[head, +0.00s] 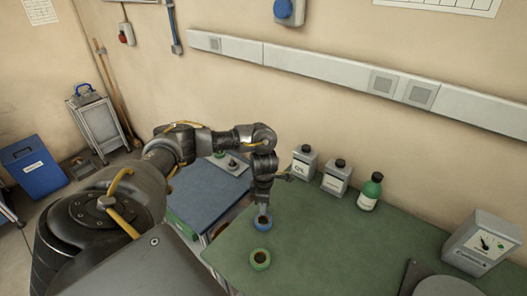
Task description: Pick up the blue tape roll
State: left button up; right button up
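The blue tape roll (263,225) is on the green tabletop (320,250), near the table's left edge. My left gripper (262,212) points down right over it, with the fingertips at the roll's upper side. The fingers are small and dark here, so I cannot tell whether they are open or shut, or whether they touch the roll. The arm's wrist hides the area just behind the roll. My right gripper is not in view.
A green tape roll (260,260) lies just in front of the blue one. Two white containers (304,163) (336,179) and a green bottle (370,192) stand behind. A grey meter box (480,243) is at right. The middle of the table is clear.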

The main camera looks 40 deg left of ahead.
pick_arm(q)
jog(key=shift+d+f, duration=0.1)
jog(key=shift+f, duration=2.5)
jog(key=shift+s, duration=0.1)
grip_shut()
